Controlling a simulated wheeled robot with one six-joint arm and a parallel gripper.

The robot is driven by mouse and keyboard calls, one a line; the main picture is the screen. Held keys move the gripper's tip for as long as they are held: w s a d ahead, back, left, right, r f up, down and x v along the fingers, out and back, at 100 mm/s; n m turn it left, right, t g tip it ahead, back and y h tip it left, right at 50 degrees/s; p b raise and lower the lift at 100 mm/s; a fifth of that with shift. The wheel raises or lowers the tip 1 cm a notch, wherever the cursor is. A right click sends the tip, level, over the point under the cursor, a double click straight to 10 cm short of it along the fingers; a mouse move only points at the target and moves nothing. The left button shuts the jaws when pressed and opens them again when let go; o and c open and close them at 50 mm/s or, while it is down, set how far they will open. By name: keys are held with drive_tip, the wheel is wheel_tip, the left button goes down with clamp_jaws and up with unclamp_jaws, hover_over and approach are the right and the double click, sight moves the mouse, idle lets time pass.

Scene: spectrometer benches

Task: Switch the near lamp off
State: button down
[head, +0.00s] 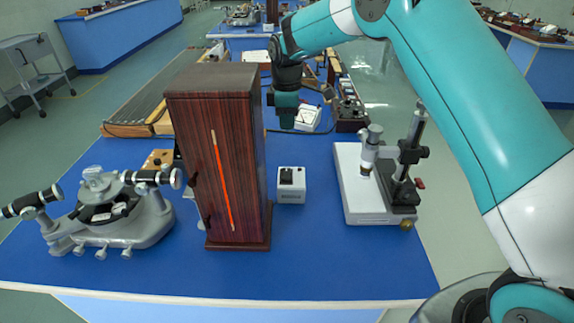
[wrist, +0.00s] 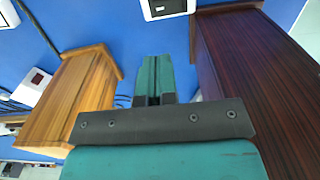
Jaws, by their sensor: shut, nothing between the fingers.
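The near lamp is a tall dark-striped wooden housing (head: 213,150) with a glowing orange slit (head: 220,175), so it looks lit. In the wrist view its dark wood (wrist: 255,80) fills the right. A small white switch box (head: 291,184) with a black rocker stands on the blue bench just right of the housing. It also shows at the top edge of the wrist view (wrist: 168,8), partly cut off. My gripper (head: 287,122) is shut and empty, pointing down, above and behind the switch box, apart from it. Its fingers show in the wrist view (wrist: 153,65).
A grey spectrometer (head: 110,215) stands left of the housing; a microscope on a white base (head: 372,185) stands right. A lighter wooden housing (wrist: 70,95) and another white switch box (wrist: 37,80) are at left in the wrist view. The bench front (head: 300,275) is clear.

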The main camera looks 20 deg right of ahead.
sight(287, 170)
wheel_tip(287, 170, down, 12)
drive_tip(key=p, duration=0.4)
drive_tip(key=shift+f, duration=0.95)
drive_tip(key=shift+f, duration=0.1)
